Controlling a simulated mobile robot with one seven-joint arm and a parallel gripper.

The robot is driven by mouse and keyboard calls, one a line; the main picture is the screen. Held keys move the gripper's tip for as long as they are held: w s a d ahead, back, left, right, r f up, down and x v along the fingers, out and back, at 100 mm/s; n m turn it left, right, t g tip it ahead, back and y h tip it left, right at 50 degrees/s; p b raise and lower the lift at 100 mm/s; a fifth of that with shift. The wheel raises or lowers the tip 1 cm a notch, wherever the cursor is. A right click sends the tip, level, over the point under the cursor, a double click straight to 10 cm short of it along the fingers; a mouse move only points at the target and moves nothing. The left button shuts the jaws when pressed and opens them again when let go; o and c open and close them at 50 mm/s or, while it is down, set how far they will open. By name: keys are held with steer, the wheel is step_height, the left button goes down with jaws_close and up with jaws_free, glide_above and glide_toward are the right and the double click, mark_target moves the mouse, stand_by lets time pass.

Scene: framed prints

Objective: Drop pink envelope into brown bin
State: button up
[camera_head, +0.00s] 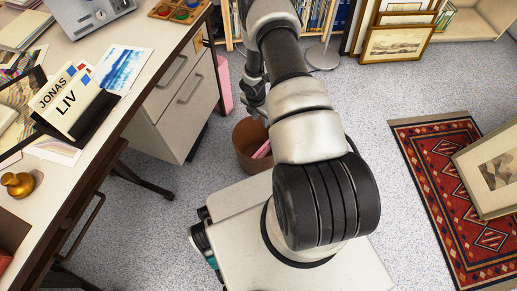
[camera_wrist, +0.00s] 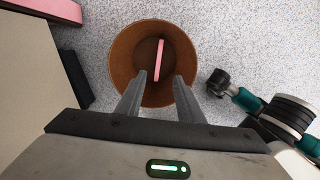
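The brown bin (camera_head: 243,142) stands on the floor beside the desk, partly hidden by my arm. In the wrist view the bin (camera_wrist: 122,55) is seen from above, below my gripper. The pink envelope (camera_wrist: 159,60) is inside the bin, seen nearly edge-on. It also shows in the head view (camera_head: 262,151), tilted inside the rim. My gripper (camera_wrist: 162,77) is open, its two fingers apart with a gap on both sides of the envelope. In the head view my gripper (camera_head: 254,100) is above the bin, partly hidden by my arm.
The desk (camera_head: 110,125) at left bears a holder with envelopes marked JONAS (camera_head: 52,92) and LIV (camera_head: 70,107). A drawer cabinet (camera_head: 180,100) stands below it, with a pink object (camera_head: 224,85) beside it.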

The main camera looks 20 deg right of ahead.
step_height(320, 180, up, 10)
steer(key=a+p, duration=0.1)
steer(key=p, duration=0.1)
steer(key=shift+s+a+r, duration=0.2)
steer(key=shift+s+r, duration=0.05)
steer(key=shift+s, duration=0.1)
step_height(320, 180, up, 28)
steer(key=w+m+t+h, duration=0.1)
steer(key=m+t, duration=0.1)
steer(key=m, duration=0.7)
steer(key=s+a+r+m+t, duration=0.1)
steer(key=s+a+r+m, duration=0.2)
steer(key=s+r, duration=0.25)
steer(key=s+a+r+m+y, duration=0.1)
steer(key=s+a+r+m, duration=0.1)
steer(key=s+r+m, duration=0.35)
steer(key=s+a+r+m+t, duration=0.1)
steer(key=s+a+r+m, duration=0.15)
steer(key=r, duration=0.55)
steer(key=s+a+r+m+y, duration=0.25)
steer(key=s+a, duration=0.25)
steer(key=s, duration=0.4)
step_height(320, 180, up, 23)
steer(key=p, duration=2.3)
steer(key=shift+s+d+m+t+h, duration=0.25)
steer(key=shift+m+t+h, duration=0.1)
steer(key=shift+t+h, duration=0.1)
